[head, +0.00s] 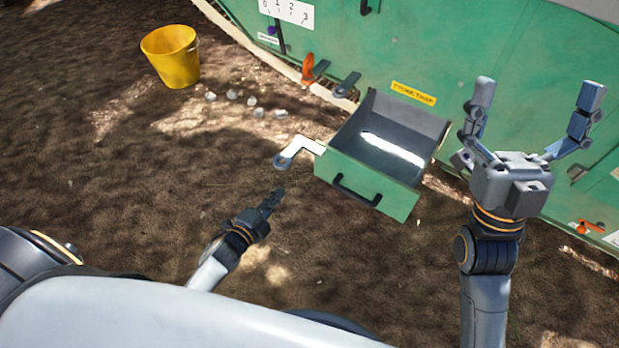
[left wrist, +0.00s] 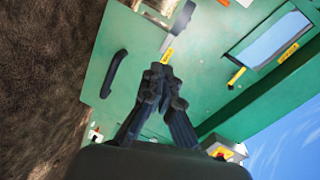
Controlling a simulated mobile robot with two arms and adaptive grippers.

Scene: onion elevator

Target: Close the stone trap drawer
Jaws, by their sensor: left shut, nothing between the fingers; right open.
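The stone trap drawer (head: 366,186) is pulled out from the green machine in the head view. Its grey inside looks empty, with a bright patch of light on it. A black handle (head: 355,191) runs across its green front. A yellow label (head: 413,93) is on the machine above it. My left gripper (head: 274,197) is shut and empty, left of the drawer front and apart from it. In the left wrist view its fingers (left wrist: 161,74) point toward green surfaces, with a black handle (left wrist: 114,74) to their left. My right gripper (head: 538,92) is open and empty, right of the drawer.
A pale bracket-like part (head: 298,151) with a ring end sticks out left of the drawer. A yellow bucket (head: 171,56) stands on the soil at upper left, with several pale stones (head: 252,101) nearby. An orange lever (head: 308,67) is on the machine. Soil before the drawer is clear.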

